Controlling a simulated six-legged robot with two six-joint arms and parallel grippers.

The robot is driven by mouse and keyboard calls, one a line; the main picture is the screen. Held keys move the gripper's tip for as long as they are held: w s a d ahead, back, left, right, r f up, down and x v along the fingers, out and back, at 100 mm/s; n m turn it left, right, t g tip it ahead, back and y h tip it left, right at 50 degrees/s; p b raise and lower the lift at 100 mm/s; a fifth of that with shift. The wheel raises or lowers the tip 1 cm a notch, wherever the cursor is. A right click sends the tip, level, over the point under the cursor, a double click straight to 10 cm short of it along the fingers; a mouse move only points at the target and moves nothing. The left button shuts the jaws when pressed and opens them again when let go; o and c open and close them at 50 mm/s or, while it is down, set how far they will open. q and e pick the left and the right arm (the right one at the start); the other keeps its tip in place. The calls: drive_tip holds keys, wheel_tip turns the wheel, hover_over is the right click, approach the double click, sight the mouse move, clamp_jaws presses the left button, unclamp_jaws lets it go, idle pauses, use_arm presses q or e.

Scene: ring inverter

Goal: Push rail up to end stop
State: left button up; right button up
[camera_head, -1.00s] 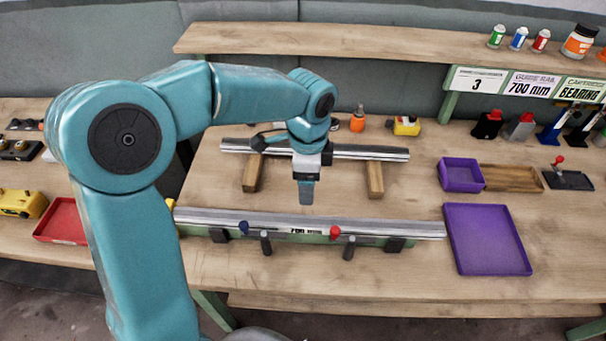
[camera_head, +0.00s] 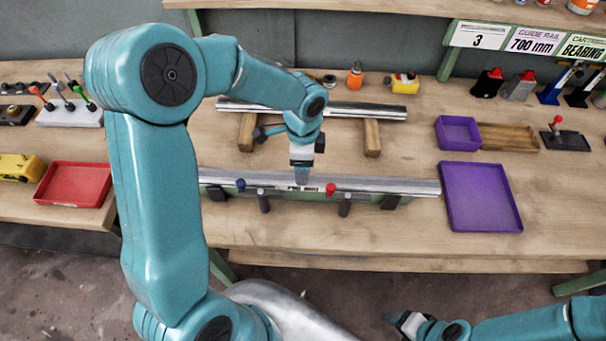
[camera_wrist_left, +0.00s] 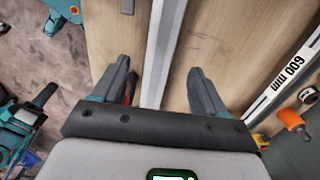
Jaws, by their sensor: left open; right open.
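A long silver rail (camera_head: 385,186) lies along the green fixture (camera_head: 320,194) at the front of the bench. The fixture has a blue knob (camera_head: 241,184), a red knob (camera_head: 331,188) and dark upright posts. My left gripper (camera_head: 302,180) points down at the middle of this rail. In the left wrist view its open fingers (camera_wrist_left: 160,85) are on either side of the rail (camera_wrist_left: 158,50), with nothing gripped; contact is unclear. I cannot make out which part is the end stop. My right gripper (camera_head: 402,320) is open and empty, low in front of the bench.
A second rail (camera_head: 365,111), marked 600 mm in the left wrist view, rests on two wooden blocks (camera_head: 372,138) behind. Purple trays (camera_head: 481,225) stand right, a red tray (camera_head: 75,184) left. Bare bench lies in front of the fixture.

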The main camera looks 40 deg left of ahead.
use_arm(q)
wheel_tip(320, 180, down, 7)
drive_tip(key=shift+r, duration=0.15)
clamp_jaws()
drive_tip(key=shift+s+d, duration=0.1)
idle(1.4)
unclamp_jaws()
